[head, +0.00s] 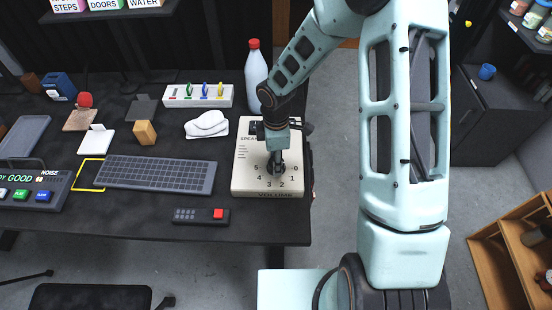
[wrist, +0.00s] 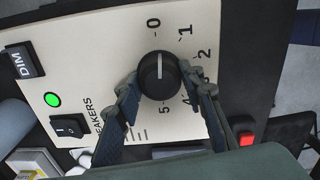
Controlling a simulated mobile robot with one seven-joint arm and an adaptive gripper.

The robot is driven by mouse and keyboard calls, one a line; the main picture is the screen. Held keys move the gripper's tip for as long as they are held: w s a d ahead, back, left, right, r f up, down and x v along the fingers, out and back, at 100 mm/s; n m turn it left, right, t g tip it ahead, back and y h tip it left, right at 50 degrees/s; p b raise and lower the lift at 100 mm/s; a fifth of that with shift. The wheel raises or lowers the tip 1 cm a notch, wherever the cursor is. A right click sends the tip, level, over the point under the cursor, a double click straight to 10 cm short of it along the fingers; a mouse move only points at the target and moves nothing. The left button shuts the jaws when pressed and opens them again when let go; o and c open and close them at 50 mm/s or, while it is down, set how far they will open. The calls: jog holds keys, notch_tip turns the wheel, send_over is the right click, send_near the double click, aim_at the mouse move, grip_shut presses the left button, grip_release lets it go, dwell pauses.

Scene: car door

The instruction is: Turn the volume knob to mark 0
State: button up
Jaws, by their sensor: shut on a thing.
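The volume knob (wrist: 159,73) is round and black with a white pointer line, on a cream speaker panel (head: 243,172). In the wrist view the pointer aims almost straight up, close to mark 0 and slightly toward mark 1. Marks 0 to 5 are printed around the knob. My gripper (wrist: 160,88) is shut on the knob, with one finger on each side of it. In the head view my gripper (head: 277,167) comes down onto the panel from above and hides most of the knob.
The panel also carries a lit green light (wrist: 52,100), a rocker switch (wrist: 69,127) and a DIM button (wrist: 25,60). A white bottle (head: 255,77) with a red cap stands behind it. A keyboard (head: 155,174) and a remote (head: 202,216) with a red button lie to the left.

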jog(key=shift+n, duration=0.5)
jog(key=o, duration=1.2)
jog(key=shift+c, duration=0.2)
notch_tip(320, 180, up, 12)
jog(key=shift+d, duration=0.1)
